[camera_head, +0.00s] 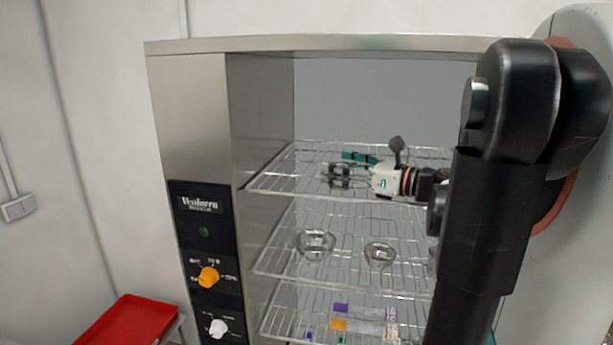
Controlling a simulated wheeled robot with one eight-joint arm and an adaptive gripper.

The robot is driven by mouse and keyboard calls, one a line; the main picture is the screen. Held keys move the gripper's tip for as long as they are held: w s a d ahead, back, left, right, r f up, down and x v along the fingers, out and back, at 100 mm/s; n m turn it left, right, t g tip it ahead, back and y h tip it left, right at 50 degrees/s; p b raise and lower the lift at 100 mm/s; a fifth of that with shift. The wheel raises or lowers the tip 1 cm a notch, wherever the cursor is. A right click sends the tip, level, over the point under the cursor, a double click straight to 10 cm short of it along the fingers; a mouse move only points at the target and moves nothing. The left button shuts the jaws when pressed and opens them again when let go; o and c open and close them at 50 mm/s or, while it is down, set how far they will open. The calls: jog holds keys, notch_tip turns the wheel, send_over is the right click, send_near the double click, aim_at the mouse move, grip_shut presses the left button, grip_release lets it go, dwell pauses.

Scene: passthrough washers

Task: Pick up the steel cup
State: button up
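My gripper (333,176) is inside the steel cabinet, at the level of the top wire rack (285,178), with its dark fingers pointing left. The fingers are small in the picture, and I cannot tell whether they are apart or hold something. I cannot clearly make out a steel cup. Two round, shiny, see-through-looking vessels stand on the middle rack below my gripper, one at left (316,244) and one at right (379,254). I cannot tell whether either is steel. My arm hides the right part of the racks.
The cabinet's left wall (262,120) and top edge (330,43) frame the opening. A teal item (360,157) shows just behind my gripper. Small packets, one purple and orange (360,318), lie on the bottom rack. A red tray (125,325) stands at lower left.

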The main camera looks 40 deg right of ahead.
jog(key=c, duration=1.2)
